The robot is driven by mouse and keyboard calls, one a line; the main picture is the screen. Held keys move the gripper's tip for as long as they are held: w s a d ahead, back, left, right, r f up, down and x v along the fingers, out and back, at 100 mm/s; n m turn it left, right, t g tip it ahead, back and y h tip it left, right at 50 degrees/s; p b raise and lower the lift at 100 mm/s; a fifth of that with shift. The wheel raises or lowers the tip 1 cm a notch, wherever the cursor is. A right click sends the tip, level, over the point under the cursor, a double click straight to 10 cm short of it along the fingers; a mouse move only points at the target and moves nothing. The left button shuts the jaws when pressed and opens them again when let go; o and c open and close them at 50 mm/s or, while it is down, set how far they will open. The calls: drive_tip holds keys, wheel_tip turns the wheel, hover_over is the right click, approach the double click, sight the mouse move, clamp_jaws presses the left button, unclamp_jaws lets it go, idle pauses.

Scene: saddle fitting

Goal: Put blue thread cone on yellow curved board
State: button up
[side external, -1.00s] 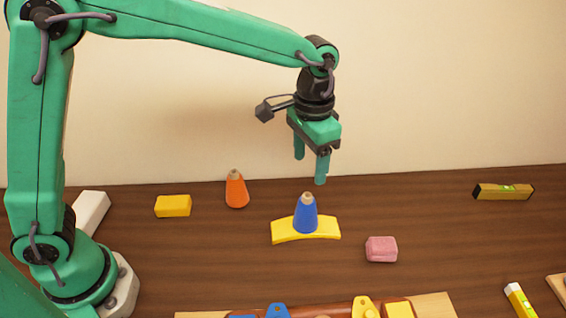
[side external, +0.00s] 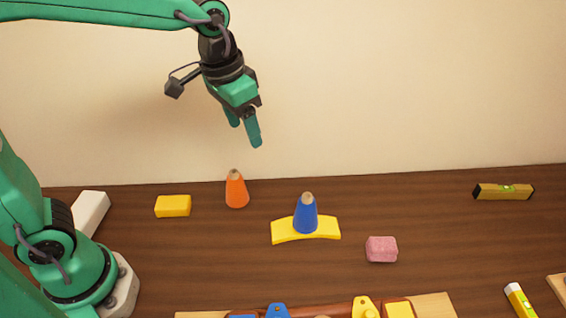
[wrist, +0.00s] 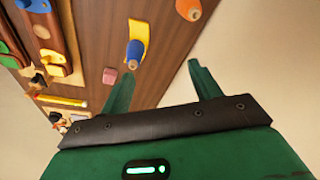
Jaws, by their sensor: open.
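The blue thread cone (side external: 306,214) stands upright on the yellow curved board (side external: 284,231), near the middle of the table. In the wrist view the blue cone (wrist: 133,53) also shows against the yellow board (wrist: 139,30). My gripper (side external: 244,137) is open and empty. It hangs high above the table, up and to the left of the cone, clear of it. In the wrist view my two fingers (wrist: 162,85) are spread apart with nothing between them.
An orange cone (side external: 237,190) and a yellow block (side external: 173,206) stand left of the board. A pink block (side external: 381,249) lies to its right. A spirit level (side external: 503,192) lies at far right. Wooden trays with coloured pieces (side external: 430,305) line the front edge.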

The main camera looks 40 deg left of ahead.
drive_tip(key=s+a+n+t, duration=0.2)
drive_tip(key=s+a+t, duration=0.1)
drive_tip(key=s+a, duration=0.6)
drive_tip(key=s, duration=0.4)
drive_tip(key=shift+a+f+n+y, duration=0.25)
drive_tip(key=shift+f+n+y, duration=0.05)
drive_tip(key=shift+f, duration=0.1)
